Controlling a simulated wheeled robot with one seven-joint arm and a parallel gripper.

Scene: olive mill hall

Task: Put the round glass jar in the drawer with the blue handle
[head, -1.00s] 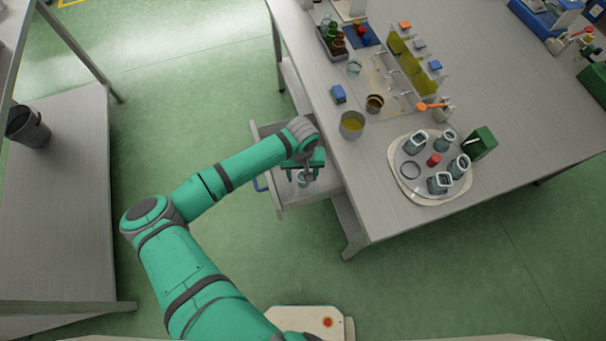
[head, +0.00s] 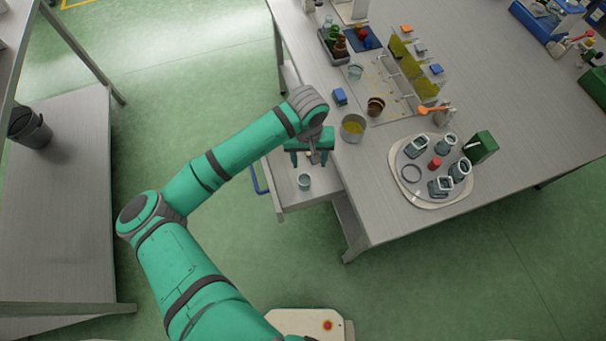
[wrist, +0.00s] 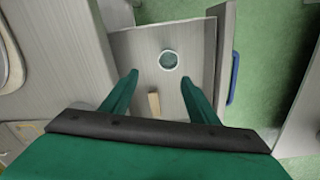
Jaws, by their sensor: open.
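The round glass jar (head: 304,181) stands in the open drawer (head: 294,198), towards its near end. In the wrist view the jar (wrist: 168,60) is near the far wall of the drawer (wrist: 137,48). The drawer's blue handle (head: 259,179) is on its left side in the head view, and the handle also shows in the wrist view (wrist: 234,78). My gripper (head: 308,162) is over the drawer, behind the jar and apart from it.
A small wooden block (wrist: 154,104) lies in the drawer near my fingers. On the table above stand a metal cup (head: 352,128) and a round tray (head: 408,190) with several square jars. Green floor (head: 200,90) is free left of the drawer.

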